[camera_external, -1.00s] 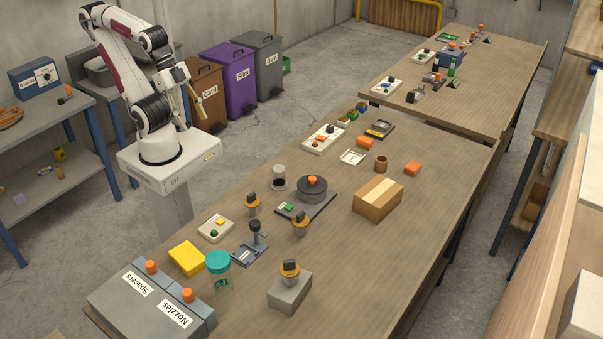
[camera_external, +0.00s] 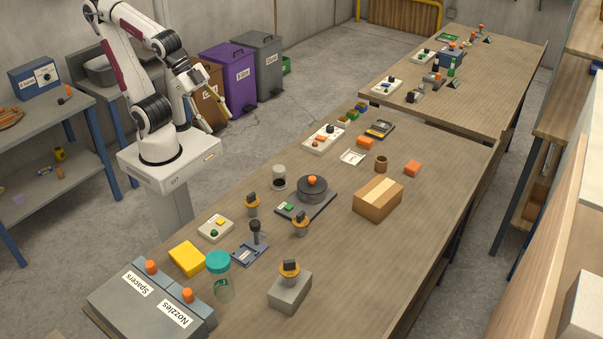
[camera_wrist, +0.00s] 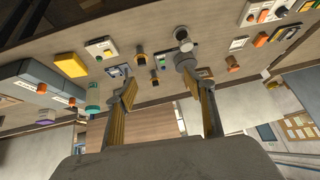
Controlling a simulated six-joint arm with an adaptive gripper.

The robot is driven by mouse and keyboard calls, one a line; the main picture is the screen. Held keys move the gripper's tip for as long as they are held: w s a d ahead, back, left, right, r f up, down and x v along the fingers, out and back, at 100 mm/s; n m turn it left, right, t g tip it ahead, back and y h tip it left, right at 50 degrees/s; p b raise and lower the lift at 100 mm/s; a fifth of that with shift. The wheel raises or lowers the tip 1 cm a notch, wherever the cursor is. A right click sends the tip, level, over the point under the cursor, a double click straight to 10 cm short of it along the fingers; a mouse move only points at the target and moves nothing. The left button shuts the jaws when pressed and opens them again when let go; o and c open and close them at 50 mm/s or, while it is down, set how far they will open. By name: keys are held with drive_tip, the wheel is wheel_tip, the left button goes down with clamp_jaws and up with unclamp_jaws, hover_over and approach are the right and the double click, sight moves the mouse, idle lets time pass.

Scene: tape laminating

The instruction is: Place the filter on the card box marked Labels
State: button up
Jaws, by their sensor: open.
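A brown card box (camera_external: 372,205) with a pale strip of tape on top stands on the right of the near bench in the external view. No Labels marking is readable on it. I cannot tell for sure which object is the filter. My gripper (camera_external: 219,124) hangs over the floor beyond the bench's left edge, apart from everything. In the wrist view my gripper (camera_wrist: 163,92) is open and empty, its two fingers spread wide.
A teal-lidded jar (camera_external: 222,286), a yellow block (camera_external: 187,258) and grey bins marked Spacers and Nozzles (camera_external: 118,305) stand at the bench's near end. A dark round weight (camera_external: 313,190) sits mid-bench. The bench's right front strip is clear.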

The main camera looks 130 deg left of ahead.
drive_tip(key=w+a+t, duration=0.2)
drive_tip(key=w+a, duration=0.1)
drive_tip(key=w, duration=0.9)
drive_tip(key=m+t+h, duration=0.4)
drive_tip(key=m+h, duration=0.1)
drive_tip(key=h, duration=0.1)
hover_over(301, 224)
drive_tip(key=s+a, duration=0.2)
drive_tip(key=s, duration=0.2)
wheel_tip(301, 224, down, 15)
drive_tip(key=shift+w, duration=0.25)
drive_tip(key=shift+f, duration=0.1)
drive_tip(key=shift+f, duration=1.65)
